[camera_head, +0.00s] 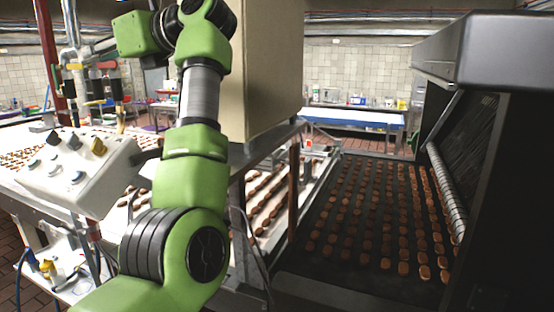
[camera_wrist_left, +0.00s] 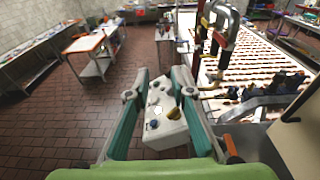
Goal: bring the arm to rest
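My left arm (camera_head: 195,155), green with grey and black joints, rises through the middle of the head view and bends left at the top. Its fingertips are not clear there. In the left wrist view my left gripper (camera_wrist_left: 161,73) has its two fingers well apart, with nothing held between them. A white control box (camera_head: 82,178) with dark, blue and yellow knobs stands left of the arm. The box also shows beyond and between the fingers in the wrist view (camera_wrist_left: 165,130); I cannot tell the exact gap. My right gripper is in neither view.
A beige cabinet (camera_head: 262,75) stands close behind the arm. A dark conveyor (camera_head: 335,262) with rows of brown biscuits runs at right, beside a large dark machine (camera_head: 480,50). Red and grey pipes (camera_wrist_left: 218,32) rise near the control box. Brown tiled floor (camera_wrist_left: 60,120) is clear at left.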

